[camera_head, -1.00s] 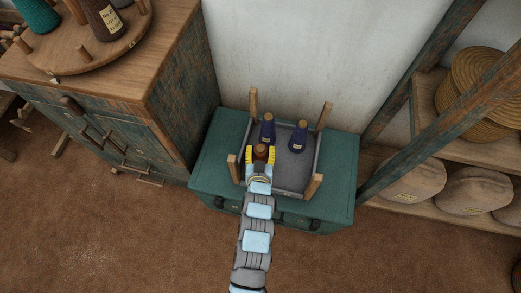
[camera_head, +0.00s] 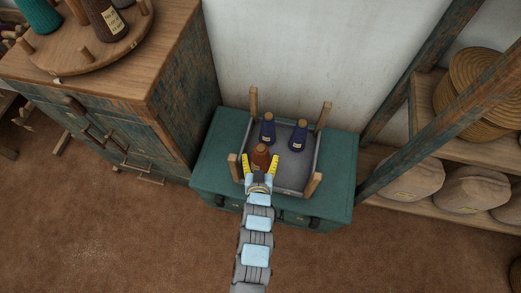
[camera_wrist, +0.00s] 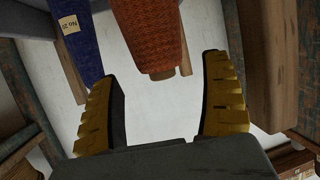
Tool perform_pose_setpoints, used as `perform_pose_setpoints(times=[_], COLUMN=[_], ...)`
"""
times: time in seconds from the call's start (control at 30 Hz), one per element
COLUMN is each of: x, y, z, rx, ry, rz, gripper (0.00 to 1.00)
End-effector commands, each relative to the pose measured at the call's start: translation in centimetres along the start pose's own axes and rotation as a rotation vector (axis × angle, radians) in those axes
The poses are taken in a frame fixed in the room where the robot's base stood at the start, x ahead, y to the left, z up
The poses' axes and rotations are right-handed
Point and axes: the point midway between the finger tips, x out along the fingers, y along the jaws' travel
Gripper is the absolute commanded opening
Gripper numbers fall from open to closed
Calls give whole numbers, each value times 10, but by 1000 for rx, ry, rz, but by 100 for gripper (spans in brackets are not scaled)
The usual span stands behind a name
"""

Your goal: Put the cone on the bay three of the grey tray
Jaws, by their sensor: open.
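An orange-brown cone (camera_head: 260,157) stands upright in the front left part of the grey tray (camera_head: 289,184). Two dark blue cones, one at the back left (camera_head: 267,131) and one at the back right (camera_head: 298,138), also stand in the tray. The tray's front right part is empty. My gripper (camera_head: 260,168) is open, just in front of the orange-brown cone and apart from it. In the wrist view, the orange-brown cone (camera_wrist: 149,38) shows beyond the open fingers (camera_wrist: 165,105), and a labelled blue cone (camera_wrist: 75,35) is to its left. Nothing is between the fingers.
A wooden cabinet (camera_head: 190,75) with a round peg board stands to the left. Shelves with sacks (camera_head: 412,176) and a slanted beam are to the right.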

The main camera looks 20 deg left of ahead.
Motion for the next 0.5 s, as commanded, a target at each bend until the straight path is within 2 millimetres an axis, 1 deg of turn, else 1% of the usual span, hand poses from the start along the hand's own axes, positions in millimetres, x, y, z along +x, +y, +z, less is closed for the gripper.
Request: perform_pose_setpoints(times=[0.03, 0.2, 0.37, 0.5], x=[-8, -29, -49, -64], y=[0, 0, 0, 0], z=[-1, 0, -2, 1], rx=[0, 1, 0, 0], ry=[-1, -3, 0, -4], rz=[0, 1, 0, 1], gripper=[80, 80, 80, 80])
